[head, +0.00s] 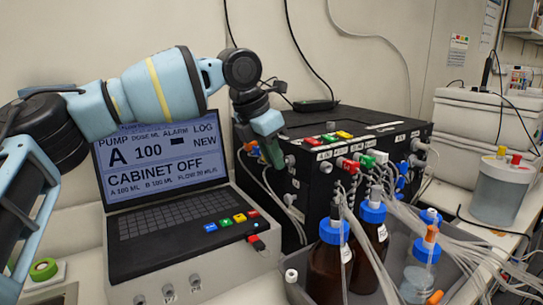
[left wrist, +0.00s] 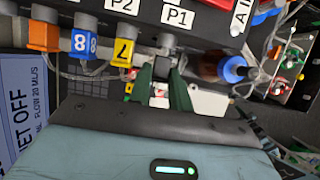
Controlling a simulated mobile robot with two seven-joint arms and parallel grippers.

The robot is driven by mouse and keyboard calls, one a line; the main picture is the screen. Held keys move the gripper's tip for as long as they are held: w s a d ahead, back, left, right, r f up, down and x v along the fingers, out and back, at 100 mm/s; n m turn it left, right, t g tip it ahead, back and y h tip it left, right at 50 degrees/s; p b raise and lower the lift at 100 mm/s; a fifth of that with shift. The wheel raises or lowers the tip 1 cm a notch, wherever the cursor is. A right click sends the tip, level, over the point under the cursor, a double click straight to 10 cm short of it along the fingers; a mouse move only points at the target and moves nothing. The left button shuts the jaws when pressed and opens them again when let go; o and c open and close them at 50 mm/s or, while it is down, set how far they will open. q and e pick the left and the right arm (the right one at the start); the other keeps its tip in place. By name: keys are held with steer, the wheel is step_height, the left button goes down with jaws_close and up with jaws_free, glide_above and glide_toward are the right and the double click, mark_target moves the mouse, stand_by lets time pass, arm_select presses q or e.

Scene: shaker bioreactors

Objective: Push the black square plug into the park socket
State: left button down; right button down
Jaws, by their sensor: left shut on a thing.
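My left gripper (head: 272,152) is at the left end of the front of the black pump box (head: 345,150). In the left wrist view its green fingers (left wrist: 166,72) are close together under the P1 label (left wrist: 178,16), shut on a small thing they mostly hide. A grey connector (left wrist: 170,42) shows just beyond the fingertips. I cannot pick out the park socket, or tell whether the held thing touches a socket. My right gripper is not in view.
Orange (left wrist: 44,36), blue (left wrist: 85,42) and yellow (left wrist: 122,50) tagged plugs line the panel beside the fingers. The laptop-like console (head: 185,170) stands left of the box. Blue-capped bottles (head: 330,260) and many tubes crowd the grey tray in front.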

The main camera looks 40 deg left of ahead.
arm_select(q)
steer(key=shift+w+d, duration=0.2)
steer(key=shift+w, duration=0.2)
stand_by(0.7)
steer(key=c, duration=1.2)
jaws_free()
steer(key=v, duration=0.7)
steer(key=shift+r, duration=0.35)
steer(key=shift+s, duration=0.15)
